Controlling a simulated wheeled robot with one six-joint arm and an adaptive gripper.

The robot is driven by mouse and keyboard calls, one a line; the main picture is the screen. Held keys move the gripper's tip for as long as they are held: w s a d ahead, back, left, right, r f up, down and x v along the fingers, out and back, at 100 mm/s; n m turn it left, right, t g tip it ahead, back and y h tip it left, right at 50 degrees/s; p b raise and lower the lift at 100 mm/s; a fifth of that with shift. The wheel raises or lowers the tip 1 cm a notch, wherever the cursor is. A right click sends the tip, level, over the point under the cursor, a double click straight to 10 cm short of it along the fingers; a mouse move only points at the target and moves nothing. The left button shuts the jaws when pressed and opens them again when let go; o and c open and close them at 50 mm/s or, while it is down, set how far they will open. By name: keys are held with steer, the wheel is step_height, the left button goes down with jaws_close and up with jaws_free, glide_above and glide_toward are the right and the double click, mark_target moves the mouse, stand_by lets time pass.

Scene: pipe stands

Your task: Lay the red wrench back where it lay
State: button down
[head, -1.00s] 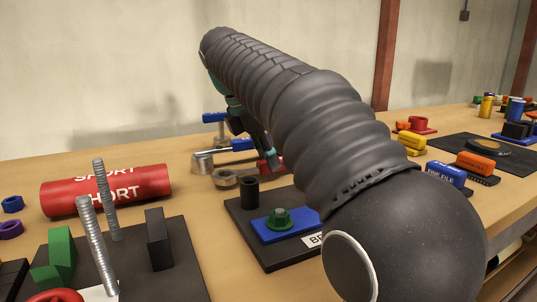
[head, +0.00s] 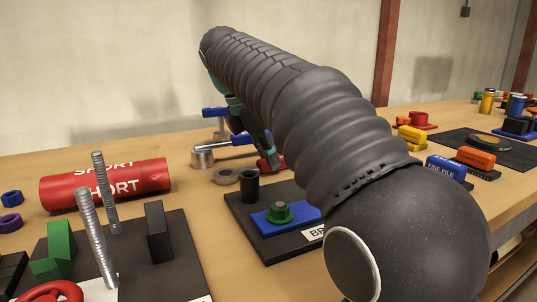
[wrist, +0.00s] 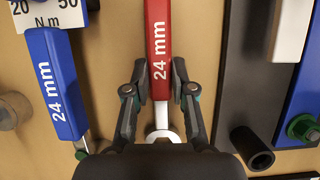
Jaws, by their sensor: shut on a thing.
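The red wrench (wrist: 159,45), marked 24 mm, runs lengthwise up the wrist view, with its pale metal end (wrist: 162,128) toward my gripper's body. My gripper (wrist: 160,70) has a finger on each side of the red handle and is shut on it. In the head view a bit of the red wrench (head: 268,164) shows at the tips of my gripper (head: 264,154), low over the bench. The rest is hidden behind my arm. I cannot tell whether the wrench touches the bench top.
A blue 24 mm wrench (wrist: 55,85) lies to the left. A dark board (wrist: 238,95) with a black tube (wrist: 252,148) and a green nut (wrist: 302,128) lies close on the right. Bare wood shows between them.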

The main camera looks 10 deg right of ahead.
mark_target(264, 160)
steer(key=c, duration=0.9)
jaws_free()
steer(key=shift+a+r, duration=0.1)
steer(key=shift+r, duration=0.2)
steer(key=shift+s+a+r, duration=0.15)
steer(key=shift+a+r, duration=0.4)
steer(key=shift+s+a+r, duration=0.15)
steer(key=shift+a+r, duration=0.35)
steer(key=shift+r, duration=0.05)
steer(key=s+a, duration=0.1)
steer(key=a, duration=0.2)
steer(key=s+a, duration=0.1)
steer(key=a, duration=0.3)
steer(key=s+a, duration=0.1)
steer(key=a, duration=0.2)
steer(key=shift+s+a, duration=0.1)
steer(key=shift+a, duration=0.05)
